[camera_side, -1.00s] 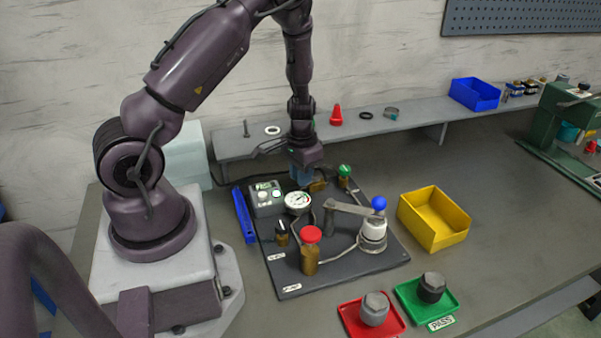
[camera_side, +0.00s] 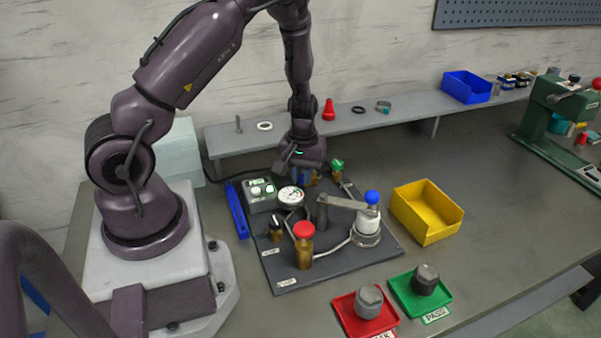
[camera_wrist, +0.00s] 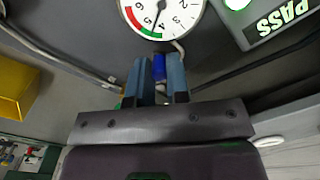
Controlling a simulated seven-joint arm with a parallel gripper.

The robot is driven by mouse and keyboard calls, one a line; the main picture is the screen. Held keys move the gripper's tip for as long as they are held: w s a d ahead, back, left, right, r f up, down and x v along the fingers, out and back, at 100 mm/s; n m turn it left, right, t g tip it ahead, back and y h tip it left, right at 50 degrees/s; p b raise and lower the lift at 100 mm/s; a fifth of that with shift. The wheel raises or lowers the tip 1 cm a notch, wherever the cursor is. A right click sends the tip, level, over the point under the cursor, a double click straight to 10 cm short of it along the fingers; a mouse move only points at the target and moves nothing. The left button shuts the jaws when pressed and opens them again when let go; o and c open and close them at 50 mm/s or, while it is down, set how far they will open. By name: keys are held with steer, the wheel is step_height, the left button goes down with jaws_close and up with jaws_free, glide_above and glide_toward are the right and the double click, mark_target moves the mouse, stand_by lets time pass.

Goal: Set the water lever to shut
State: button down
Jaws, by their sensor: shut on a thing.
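My gripper (camera_side: 302,178) points down at the back of the dark valve board (camera_side: 345,263), just behind the round pressure gauge (camera_side: 291,196). In the wrist view my gripper (camera_wrist: 160,76) is shut on a narrow blue lever handle (camera_wrist: 158,68), which shows between the two fingers. I take this handle to be the water lever; no label on it can be read. In the side view the hand and fingers mostly hide it, so its angle is hard to tell. A brass body shows just right of the fingers. The gauge also shows in the wrist view (camera_wrist: 161,14).
A green-knobbed valve (camera_side: 337,166) stands close to the right of my gripper. A red-knobbed valve (camera_side: 304,234) and a blue-balled lever press (camera_side: 371,200) stand nearer the front. A box with a PASS display (camera_side: 259,193) is left. A yellow bin (camera_side: 428,212) lies right.

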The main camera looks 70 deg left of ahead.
stand_by(0.4)
steer(key=c, duration=1.1)
jaws_free()
steer(key=shift+r, duration=0.1)
step_height(320, 180, up, 13)
steer(key=shift+w, duration=0.1)
